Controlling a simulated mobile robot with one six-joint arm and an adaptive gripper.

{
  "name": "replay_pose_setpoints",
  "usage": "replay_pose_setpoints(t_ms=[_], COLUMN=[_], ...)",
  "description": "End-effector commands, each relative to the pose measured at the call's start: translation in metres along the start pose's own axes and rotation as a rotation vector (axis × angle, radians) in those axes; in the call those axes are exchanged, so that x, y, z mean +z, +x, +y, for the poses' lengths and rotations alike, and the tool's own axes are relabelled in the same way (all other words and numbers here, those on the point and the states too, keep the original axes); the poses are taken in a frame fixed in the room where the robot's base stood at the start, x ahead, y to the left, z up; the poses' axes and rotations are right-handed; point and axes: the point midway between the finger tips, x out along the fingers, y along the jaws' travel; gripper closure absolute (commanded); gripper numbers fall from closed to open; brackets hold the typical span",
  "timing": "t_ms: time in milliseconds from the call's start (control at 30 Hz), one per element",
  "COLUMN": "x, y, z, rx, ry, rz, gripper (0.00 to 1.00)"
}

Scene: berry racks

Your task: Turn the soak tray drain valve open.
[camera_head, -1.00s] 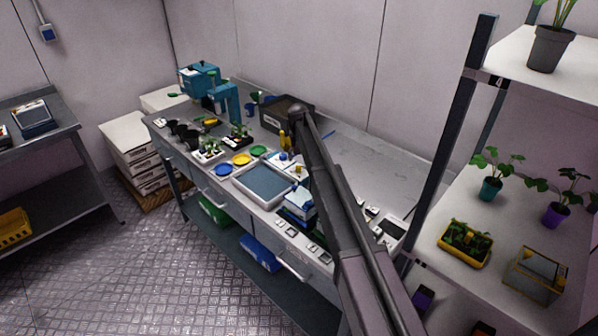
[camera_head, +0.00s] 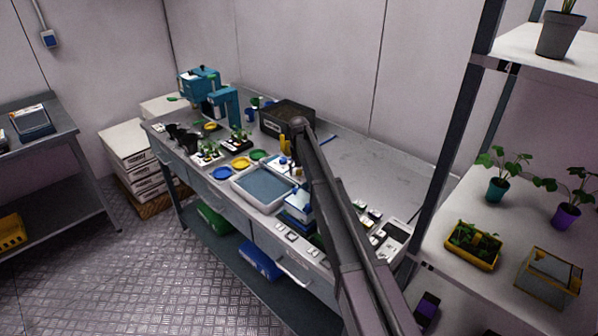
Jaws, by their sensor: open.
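The soak tray (camera_head: 247,199) looks to be the shallow white-rimmed tray with a grey-blue inside, near the front edge of the grey bench. Small white parts with a blue piece (camera_head: 283,161) stand behind its far right corner. I cannot tell whether this is the drain valve or how its handle is turned. My dark arm reaches from the bottom right up to a joint above the bench, behind the tray. My gripper cannot be made out; the arm hides the area beyond it.
A blue-and-white box (camera_head: 297,205) sits right of the tray. A dark crate (camera_head: 287,117) stands behind. A plant rack (camera_head: 450,258) bounds the right. The bench's back right is clear.

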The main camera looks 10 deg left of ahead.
Motion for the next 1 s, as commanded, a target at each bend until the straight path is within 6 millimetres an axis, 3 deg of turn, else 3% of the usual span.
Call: replay_pose_setpoints(t_ms=[100, 333, 733, 1000], x=[-0.0001, 0.0, 0.0002, 0.0005], y=[-0.0001, -0.0001, 0.0, 0.0001], z=[0.0001, 0.0, -0.0004, -0.0008], rx=[0.0, 0.0, -0.001, -0.001], ry=[0.0, 0.0, -0.022, -0.131], rz=[0.0, 0.0, -0.001, -0.001], gripper=[0.32, 1.0, 1.0, 1.0])
